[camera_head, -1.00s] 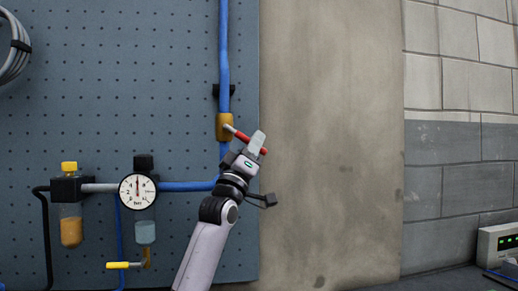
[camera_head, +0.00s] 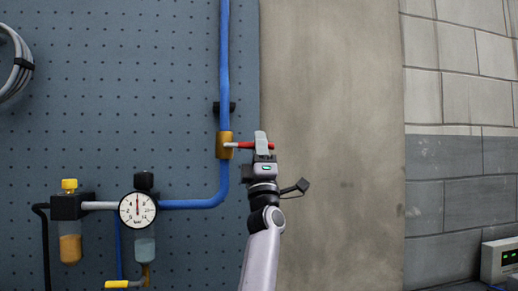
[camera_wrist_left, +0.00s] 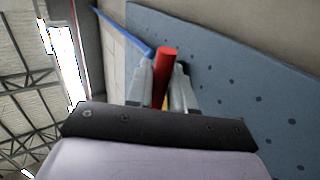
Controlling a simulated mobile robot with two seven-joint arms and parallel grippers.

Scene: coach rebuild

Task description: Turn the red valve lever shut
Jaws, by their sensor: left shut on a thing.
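The red valve lever (camera_head: 245,145) sticks out to the right from the brass valve body (camera_head: 224,146) on the vertical blue pipe. It lies about level, across the pipe. My left gripper (camera_head: 262,143) comes up from below and is shut on the lever near its outer end. In the left wrist view the red lever (camera_wrist_left: 166,68) stands between the two grey fingers, and the fingers hide part of it. My right gripper is not in view.
The blue pipe (camera_head: 225,70) runs down the pegboard (camera_head: 110,130) and bends left to a round gauge (camera_head: 138,209). A yellow-handled tap (camera_head: 122,284) sits below. Bare concrete wall (camera_head: 335,130) is to the right, with a pale box (camera_head: 500,259) at lower right.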

